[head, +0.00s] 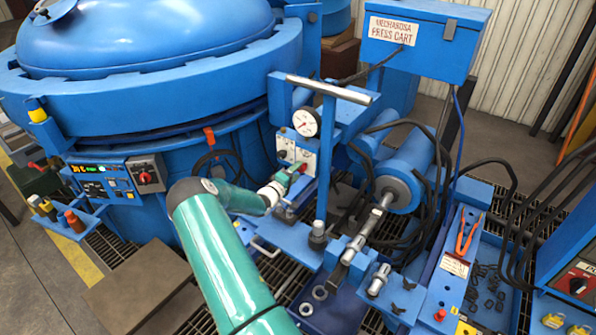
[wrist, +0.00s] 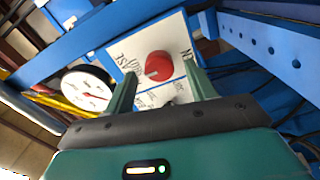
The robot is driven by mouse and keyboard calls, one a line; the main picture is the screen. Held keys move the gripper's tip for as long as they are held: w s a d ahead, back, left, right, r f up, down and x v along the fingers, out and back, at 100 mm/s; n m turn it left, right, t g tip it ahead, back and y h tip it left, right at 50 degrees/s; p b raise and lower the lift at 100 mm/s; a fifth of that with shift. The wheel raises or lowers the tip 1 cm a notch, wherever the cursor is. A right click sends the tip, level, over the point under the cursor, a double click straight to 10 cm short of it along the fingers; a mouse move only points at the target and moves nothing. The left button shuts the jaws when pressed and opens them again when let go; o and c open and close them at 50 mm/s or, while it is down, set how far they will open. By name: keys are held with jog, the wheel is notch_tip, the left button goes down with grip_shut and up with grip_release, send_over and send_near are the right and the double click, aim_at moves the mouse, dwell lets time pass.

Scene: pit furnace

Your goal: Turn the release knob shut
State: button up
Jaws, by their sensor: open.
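The red round release knob (wrist: 158,66) sits on a white label plate (wrist: 136,50) in the wrist view. Part of the lettering shows, and a light mark lies on the knob's face. My gripper (wrist: 160,72) is open, with one green finger on each side of the knob in the picture. I cannot tell whether the fingers reach around it or stop short; no contact shows. In the head view my gripper (head: 294,178) is at the small panel below the gauge on the press cart.
The pressure gauge (wrist: 87,91) is just left of the plate; it also shows in the head view (head: 306,122). A T-handled post (head: 327,150) stands close right of my gripper. The blue furnace (head: 150,110) is at left, with hoses and a cylinder (head: 405,170) at right.

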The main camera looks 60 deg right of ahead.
jog(key=w+a, duration=0.2)
jog(key=a, duration=0.9)
jog(key=shift+a, duration=0.3)
jog(key=shift+r, duration=0.1)
jog(key=a+r+m+y, duration=0.2)
jog(key=a+r+y, duration=0.3)
jog(key=a+r, duration=0.65)
jog(key=a+r+m+y, duration=0.1)
jog(key=a+r+y, duration=0.55)
jog(key=a, duration=0.85)
jog(key=s+a+r+n+t+y, duration=0.2)
jog(key=s+a+r, duration=0.1)
jog(key=a, duration=0.6)
jog(key=s+a+r+n+t+y, duration=0.2)
jog(key=a+r, duration=0.4)
jog(key=a, duration=0.3)
jog(key=s+a+r+n+t+y, duration=0.2)
jog(key=s+a+r+n+t, duration=0.1)
jog(key=a, duration=0.7)
jog(key=shift+s+r+t, duration=0.35)
jog(key=shift+r+t, duration=0.35)
jog(key=shift+r, duration=0.15)
